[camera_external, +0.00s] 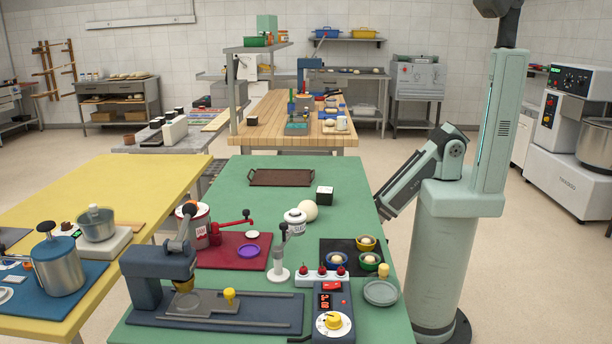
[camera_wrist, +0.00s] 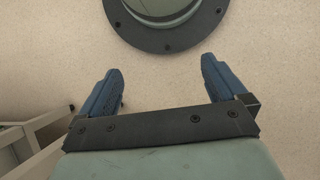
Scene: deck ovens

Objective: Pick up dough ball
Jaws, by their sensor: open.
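Smaller pale balls lie in a yellow bowl (camera_external: 360,247), a blue bowl (camera_external: 329,264) and a green bowl (camera_external: 363,266) on a dark mat to the right. My gripper is open and empty in the wrist view (camera_wrist: 160,72), its two blue fingers apart over bare floor. No dough ball shows in that view. In the external view my arm bends down beside the table's right edge, and the fingers are hidden.
A red mat (camera_external: 215,258) with tools, a press (camera_external: 160,262) and a controller (camera_external: 333,312) crowd the front. The table's far right part is clear.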

